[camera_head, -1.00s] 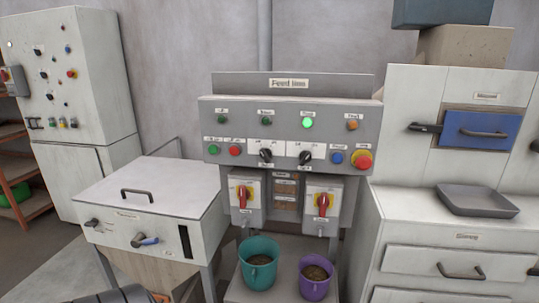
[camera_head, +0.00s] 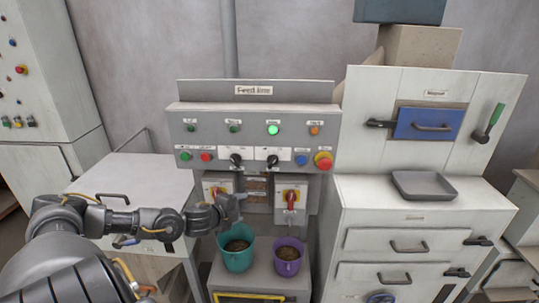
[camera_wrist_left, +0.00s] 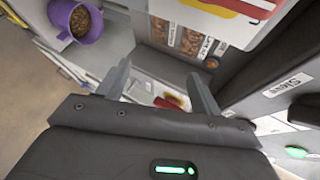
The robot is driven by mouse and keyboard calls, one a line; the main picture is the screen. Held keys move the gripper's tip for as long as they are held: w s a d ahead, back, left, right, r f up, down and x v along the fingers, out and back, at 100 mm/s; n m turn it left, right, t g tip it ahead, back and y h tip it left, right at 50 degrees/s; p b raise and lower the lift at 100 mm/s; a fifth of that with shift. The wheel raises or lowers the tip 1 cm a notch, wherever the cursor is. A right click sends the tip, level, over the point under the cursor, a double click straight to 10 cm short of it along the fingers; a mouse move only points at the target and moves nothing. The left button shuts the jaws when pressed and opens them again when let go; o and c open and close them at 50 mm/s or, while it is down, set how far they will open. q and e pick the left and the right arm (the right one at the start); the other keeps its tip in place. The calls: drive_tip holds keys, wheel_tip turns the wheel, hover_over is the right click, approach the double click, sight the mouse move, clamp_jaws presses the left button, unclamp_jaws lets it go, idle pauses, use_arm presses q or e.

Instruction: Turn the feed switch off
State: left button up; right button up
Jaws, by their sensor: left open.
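The panel of the machine marked Feed line (camera_head: 254,125) stands in the middle of the head view. It carries two black rotary knobs, a left one (camera_head: 235,160) and a right one (camera_head: 272,161). Below are two boxes with red-and-yellow rotary switches, a left one (camera_head: 213,190) and a right one (camera_head: 291,197). The labels are too small to tell which is the feed switch. My left gripper (camera_head: 236,200) is in front of the left switch box and partly covers it. In the left wrist view its fingers (camera_wrist_left: 160,88) are apart with nothing held. My right gripper is not in view.
A teal bucket (camera_head: 237,251) and a purple bucket (camera_head: 288,258) with pellets stand below the switches, close under my left gripper. A red button (camera_head: 323,161) sits at the panel's right end. A cabinet with a grey tray (camera_head: 423,186) stands to the right.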

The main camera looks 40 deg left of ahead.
use_arm(q)
wheel_tip(320, 180, up, 13)
drive_tip(key=d+m+t+h+p, duration=0.1)
drive_tip(key=d+m+h, duration=0.1)
drive_tip(key=d+m, duration=0.15)
drive_tip(key=m+p, duration=0.1)
drive_tip(key=m, duration=0.3)
approach(271, 163)
drive_tip(key=shift+h, duration=0.4)
drive_tip(key=p+x, duration=0.1)
drive_tip(key=x, duration=0.1)
drive_tip(key=p+x, duration=0.1)
drive_tip(key=x, duration=0.2)
drive_tip(key=p+x, duration=0.1)
drive_tip(key=x, duration=0.1)
drive_tip(key=shift+w+a, duration=0.3)
drive_tip(key=shift+w, duration=0.05)
drive_tip(key=shift+w+d+f+p, duration=0.1)
drive_tip(key=shift+w+f+p, duration=0.2)
drive_tip(key=shift+w+f, duration=0.3)
drive_tip(key=shift+w+r, duration=0.1)
